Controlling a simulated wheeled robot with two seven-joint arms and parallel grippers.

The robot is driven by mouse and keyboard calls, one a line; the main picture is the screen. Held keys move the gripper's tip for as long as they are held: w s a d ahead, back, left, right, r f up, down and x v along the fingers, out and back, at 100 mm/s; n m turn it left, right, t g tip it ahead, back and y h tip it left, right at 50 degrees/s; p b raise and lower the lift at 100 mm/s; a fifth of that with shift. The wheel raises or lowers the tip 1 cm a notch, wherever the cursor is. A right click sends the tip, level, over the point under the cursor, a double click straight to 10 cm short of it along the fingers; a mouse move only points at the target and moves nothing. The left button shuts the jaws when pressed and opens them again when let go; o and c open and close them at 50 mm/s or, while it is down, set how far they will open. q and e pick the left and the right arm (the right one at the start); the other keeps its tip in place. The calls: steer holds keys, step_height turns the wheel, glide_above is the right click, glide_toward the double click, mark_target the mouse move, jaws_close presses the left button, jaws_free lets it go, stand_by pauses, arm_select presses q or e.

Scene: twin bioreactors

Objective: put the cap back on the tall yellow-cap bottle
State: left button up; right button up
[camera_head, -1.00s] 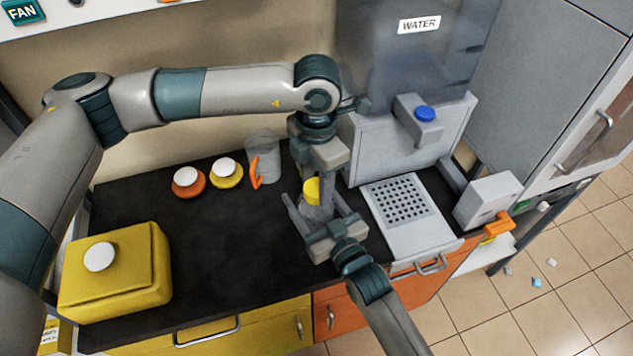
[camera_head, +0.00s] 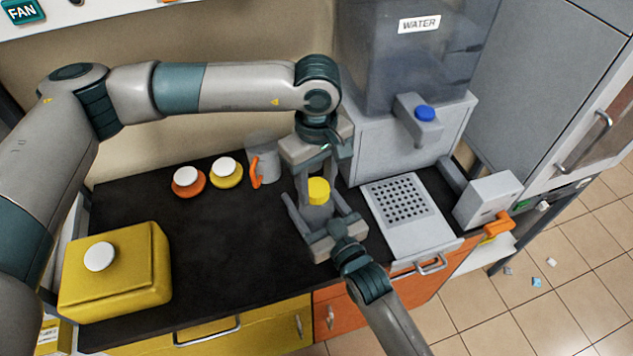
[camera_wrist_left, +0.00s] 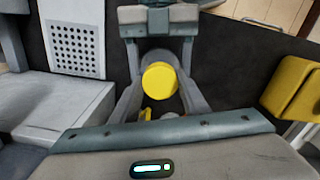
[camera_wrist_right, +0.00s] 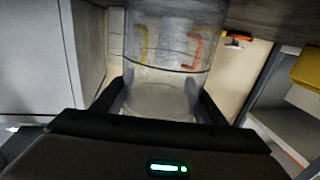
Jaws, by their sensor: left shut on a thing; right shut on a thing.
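The tall bottle (camera_head: 317,215) is clear and stands upright at the front middle of the counter. My right gripper (camera_head: 318,215) is shut around its body; the clear wall also shows between the fingers in the right wrist view (camera_wrist_right: 165,75). The yellow cap (camera_head: 318,190) is at the bottle's top, directly over it, and shows as a yellow disc in the left wrist view (camera_wrist_left: 160,80). My left gripper (camera_head: 317,178) points down from behind and above, shut on the cap; its fingertips are partly hidden. I cannot tell whether the cap is seated or just above the mouth.
A perforated tray (camera_head: 400,200) and the water dispenser (camera_head: 410,130) are close on the right. A clear jug with an orange handle (camera_head: 256,170) stands behind left. Orange (camera_head: 188,182) and yellow (camera_head: 226,175) buttons and a yellow box (camera_head: 115,275) lie left. The counter's middle left is clear.

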arm_select(q)
steer(key=m, duration=0.2)
steer(key=shift+m, duration=0.3)
steer(key=o, duration=1.2)
steer(key=shift+r, duration=2.25)
steer(key=shift+c, duration=0.6)
